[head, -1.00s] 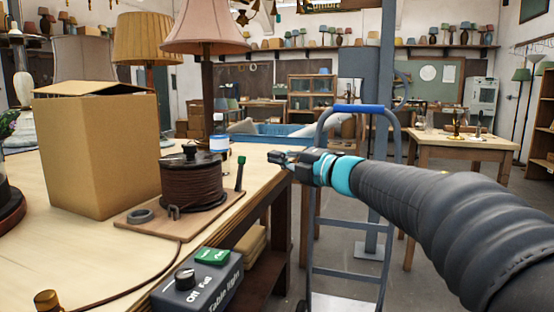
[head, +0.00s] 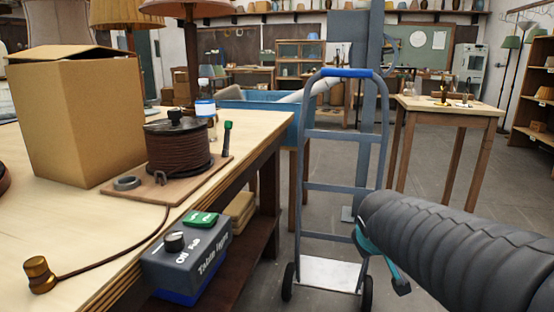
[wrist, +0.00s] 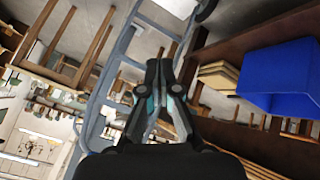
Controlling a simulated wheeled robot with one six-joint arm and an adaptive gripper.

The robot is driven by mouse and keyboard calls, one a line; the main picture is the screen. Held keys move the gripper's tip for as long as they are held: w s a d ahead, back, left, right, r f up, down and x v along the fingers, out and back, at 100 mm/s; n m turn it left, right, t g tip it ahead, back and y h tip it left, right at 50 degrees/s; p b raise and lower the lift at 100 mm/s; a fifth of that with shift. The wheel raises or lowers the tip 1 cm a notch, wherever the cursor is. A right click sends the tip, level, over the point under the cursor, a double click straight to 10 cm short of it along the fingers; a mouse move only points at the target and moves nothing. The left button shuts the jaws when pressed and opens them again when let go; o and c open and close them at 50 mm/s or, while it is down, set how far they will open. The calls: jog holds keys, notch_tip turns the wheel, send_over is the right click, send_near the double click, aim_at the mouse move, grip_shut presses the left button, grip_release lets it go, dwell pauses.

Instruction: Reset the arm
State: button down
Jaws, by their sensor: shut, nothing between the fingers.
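My gripper shows in the wrist view (wrist: 160,75) with its fingers together and nothing between them. In the head view my arm reaches in from the right, and a part of the gripper (head: 398,284) hangs low behind the sleeve, in front of the hand truck's right side. The fingertips are mostly hidden there. The gripper is off to the right of the workbench (head: 110,250), apart from it. In the wrist view the hand truck's frame (wrist: 103,90) lies behind the fingers.
The blue-framed hand truck (head: 343,190) stands right of the workbench. A control box (head: 187,258) sits at the bench edge, near a cable spool (head: 178,150) and a cardboard box (head: 75,120). A wooden table (head: 450,112) stands at back right. Open floor (head: 440,175) lies below it.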

jog(key=s+a+f+m+g+y, duration=0.1)
jog(key=s+a+f, duration=0.1)
jog(key=s, duration=0.8)
jog(key=s+a+f+m+g+y, duration=0.1)
jog(key=s+f+m, duration=0.1)
jog(key=s, duration=0.8)
jog(key=shift+s+a+f+m, duration=0.15)
jog(key=shift+a+f+m, duration=0.15)
jog(key=shift+a+f, duration=0.05)
